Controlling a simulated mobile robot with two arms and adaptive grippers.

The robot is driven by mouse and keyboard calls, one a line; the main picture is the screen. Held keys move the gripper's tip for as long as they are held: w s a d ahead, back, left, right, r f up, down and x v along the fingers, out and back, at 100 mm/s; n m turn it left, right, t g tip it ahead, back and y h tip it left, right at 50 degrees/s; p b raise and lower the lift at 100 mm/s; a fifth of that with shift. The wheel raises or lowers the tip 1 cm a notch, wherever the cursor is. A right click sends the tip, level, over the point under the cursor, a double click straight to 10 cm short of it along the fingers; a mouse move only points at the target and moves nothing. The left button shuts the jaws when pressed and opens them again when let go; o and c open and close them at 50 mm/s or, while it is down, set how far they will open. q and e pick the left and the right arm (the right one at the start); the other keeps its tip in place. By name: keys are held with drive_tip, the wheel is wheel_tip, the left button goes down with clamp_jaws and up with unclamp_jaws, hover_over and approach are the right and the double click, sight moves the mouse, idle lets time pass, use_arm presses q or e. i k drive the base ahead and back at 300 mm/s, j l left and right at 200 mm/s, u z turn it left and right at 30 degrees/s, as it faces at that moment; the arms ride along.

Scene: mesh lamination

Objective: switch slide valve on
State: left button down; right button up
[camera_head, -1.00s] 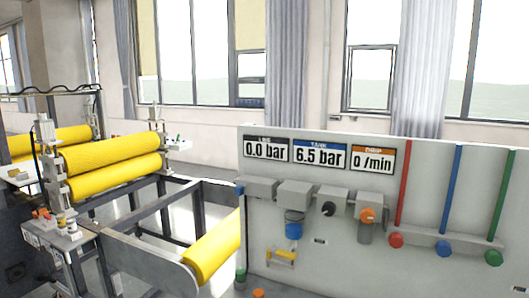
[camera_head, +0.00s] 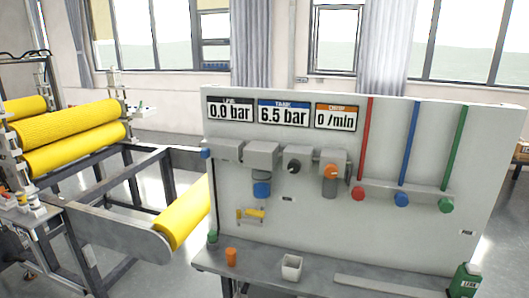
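A grey upright panel (camera_head: 400,135) carries a row of grey air units. The leftmost grey block (camera_head: 228,150) has a blue end piece (camera_head: 205,153) on its left side; I cannot tell for sure that this is the slide valve, or its position. To its right are a unit with a blue bowl (camera_head: 262,189), a black knob (camera_head: 293,166) and an orange knob (camera_head: 331,172). The line display (camera_head: 230,112) reads 0.0 bar, the tank display (camera_head: 283,114) 6.5 bar and the drip display (camera_head: 336,117) 0 /min. Neither gripper is in view.
A yellow part (camera_head: 250,214) sits low on the panel. Red, blue and green pipes end in knobs at right. The bench ledge (camera_head: 330,268) holds a white cup (camera_head: 292,267), an orange cylinder (camera_head: 231,257) and a green bottle (camera_head: 466,281). A yellow-roller machine (camera_head: 75,135) stands left.

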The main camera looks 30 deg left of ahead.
sight(205, 153)
drive_tip(key=u, duration=1.35)
